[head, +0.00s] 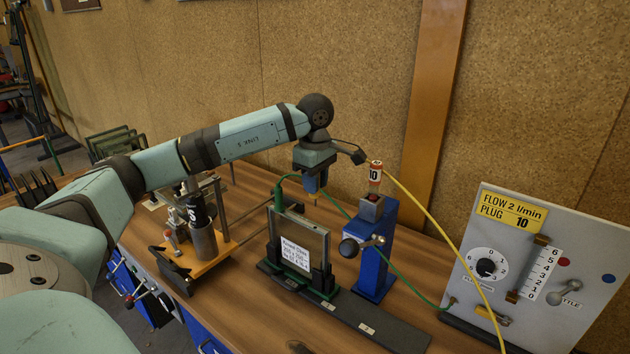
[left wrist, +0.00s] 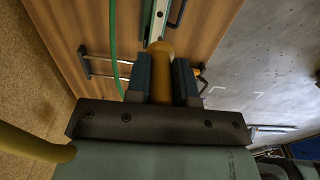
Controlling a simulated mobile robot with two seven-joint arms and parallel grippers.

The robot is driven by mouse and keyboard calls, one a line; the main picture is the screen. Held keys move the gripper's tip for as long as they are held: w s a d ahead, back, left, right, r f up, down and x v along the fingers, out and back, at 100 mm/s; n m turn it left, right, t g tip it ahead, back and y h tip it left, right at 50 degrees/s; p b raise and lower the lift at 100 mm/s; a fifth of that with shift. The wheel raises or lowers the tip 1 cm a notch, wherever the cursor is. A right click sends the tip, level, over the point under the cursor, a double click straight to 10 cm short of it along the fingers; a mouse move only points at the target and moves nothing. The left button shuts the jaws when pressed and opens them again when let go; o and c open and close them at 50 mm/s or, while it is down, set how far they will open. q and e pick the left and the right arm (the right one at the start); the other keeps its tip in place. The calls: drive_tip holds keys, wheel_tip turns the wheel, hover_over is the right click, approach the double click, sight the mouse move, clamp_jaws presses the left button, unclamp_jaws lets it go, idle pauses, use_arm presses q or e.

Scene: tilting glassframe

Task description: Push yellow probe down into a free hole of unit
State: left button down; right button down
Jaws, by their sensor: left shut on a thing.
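My left gripper (head: 314,186) points down above the upright framed unit (head: 300,246), which carries a white printed label and stands in black holders. In the left wrist view, the fingers (left wrist: 162,80) are shut on the yellow probe (left wrist: 161,50), with its rounded end toward the unit's narrow top (left wrist: 155,18). In the head view, the probe's small tip (head: 314,199) shows below the fingers, apparently just above the unit's right top end. Its yellow cable (head: 425,205) runs to the right. The holes are not clear. My right gripper is not in view.
An orange-based fixture (head: 205,258) stands left.

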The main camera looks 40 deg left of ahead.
sight(315, 204)
use_arm(q)
drive_tip(key=shift+f+b, duration=0.5)
drive_tip(key=shift+f, duration=0.4)
drive_tip(key=shift+f+b, duration=1.05)
drive_tip(key=shift+f, duration=0.6)
drive_tip(key=shift+f+b, duration=1.35)
drive_tip(key=shift+f, duration=0.55)
drive_tip(key=shift+r, duration=0.25)
drive_tip(key=shift+r+p, duration=0.95)
drive_tip(key=shift+r, duration=0.4)
idle(0.4)
